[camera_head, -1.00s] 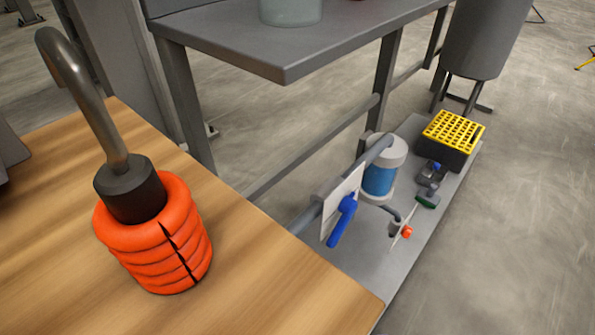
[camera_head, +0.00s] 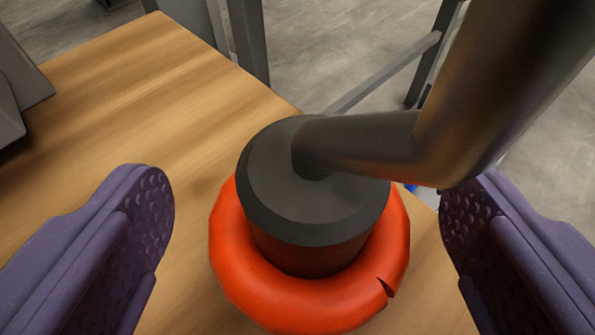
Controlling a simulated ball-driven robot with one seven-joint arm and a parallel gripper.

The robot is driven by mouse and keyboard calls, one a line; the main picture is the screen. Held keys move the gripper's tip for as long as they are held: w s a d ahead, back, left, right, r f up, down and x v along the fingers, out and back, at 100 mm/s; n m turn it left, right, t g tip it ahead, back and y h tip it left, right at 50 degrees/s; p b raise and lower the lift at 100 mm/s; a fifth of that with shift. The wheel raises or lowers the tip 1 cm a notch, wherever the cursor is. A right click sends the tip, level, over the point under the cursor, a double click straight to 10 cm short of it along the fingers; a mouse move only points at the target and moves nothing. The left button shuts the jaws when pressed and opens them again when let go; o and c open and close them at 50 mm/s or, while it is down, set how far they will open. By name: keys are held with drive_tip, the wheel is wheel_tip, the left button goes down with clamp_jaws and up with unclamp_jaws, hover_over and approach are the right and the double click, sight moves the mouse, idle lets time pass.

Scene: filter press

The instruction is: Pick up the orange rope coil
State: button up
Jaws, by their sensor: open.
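The orange rope coil (camera_head: 255,281) sits on the wooden table in the lower middle of the view. A dark grey cylinder (camera_head: 270,205) stands inside its top, and a bent dark metal pipe (camera_head: 365,150) rises from that cylinder toward the upper right. My gripper (camera_head: 308,240) has two purple fingers with dimpled pads. It is open, with one finger to the left of the coil and one to the right, both apart from it.
A dark grey object (camera_head: 22,90) stands at the table's left edge. Grey metal frame legs (camera_head: 247,40) and a concrete floor (camera_head: 330,45) lie beyond the table's far edge.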

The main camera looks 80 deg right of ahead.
drive_tip(key=shift+c, duration=0.4)
drive_tip(key=shift+d, duration=0.1)
drive_tip(key=c, duration=1.3)
drive_tip(key=shift+o, duration=0.2)
drive_tip(key=shift+r, duration=0.1)
